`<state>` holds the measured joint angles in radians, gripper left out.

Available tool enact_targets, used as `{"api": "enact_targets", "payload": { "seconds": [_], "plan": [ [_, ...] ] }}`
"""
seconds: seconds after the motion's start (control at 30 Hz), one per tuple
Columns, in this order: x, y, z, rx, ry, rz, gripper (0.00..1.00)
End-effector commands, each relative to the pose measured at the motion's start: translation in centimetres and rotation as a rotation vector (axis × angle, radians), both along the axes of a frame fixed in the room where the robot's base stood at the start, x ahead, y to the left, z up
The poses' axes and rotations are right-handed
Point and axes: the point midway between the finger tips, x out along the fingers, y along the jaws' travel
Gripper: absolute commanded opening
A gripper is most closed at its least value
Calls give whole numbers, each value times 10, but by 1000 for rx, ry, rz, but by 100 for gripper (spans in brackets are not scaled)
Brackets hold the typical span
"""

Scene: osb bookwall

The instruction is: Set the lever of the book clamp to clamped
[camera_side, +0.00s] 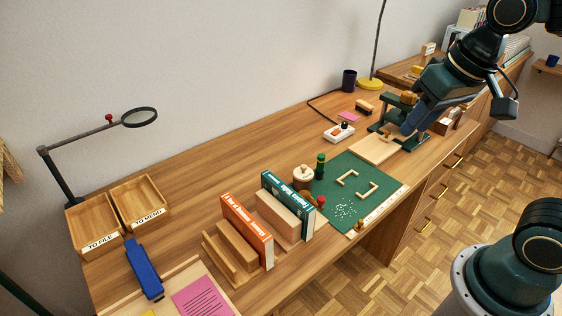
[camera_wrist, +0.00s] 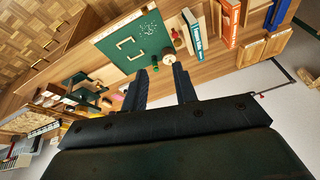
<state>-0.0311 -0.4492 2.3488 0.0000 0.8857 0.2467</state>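The book clamp (camera_side: 384,128) is a dark green frame with a tan knob on top (camera_side: 408,97), standing at the right part of the desk behind a pale wooden board (camera_side: 372,151). In the wrist view, what looks like the same dark green frame (camera_wrist: 85,88) shows left of my fingers. I cannot make out the lever or its setting. My gripper (camera_side: 405,130) appears over the clamp's right side in the side view and hides part of it; I cannot tell if they touch. In the wrist view my gripper (camera_wrist: 160,70) has two dark fingers spread apart with nothing between them.
A green mat (camera_side: 335,190) with wooden corner pieces lies left of the board. Two upright books, orange (camera_side: 246,232) and teal (camera_side: 287,203), stand further left.

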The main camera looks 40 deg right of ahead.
Motion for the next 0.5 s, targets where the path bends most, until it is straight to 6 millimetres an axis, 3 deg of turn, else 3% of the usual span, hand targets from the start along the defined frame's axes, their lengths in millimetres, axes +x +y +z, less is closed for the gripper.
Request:
{"api": "enact_targets", "payload": {
  "seconds": [0.5],
  "plan": [
    [86, 17, -44, 74, 182, -266, 28]
  ]
}}
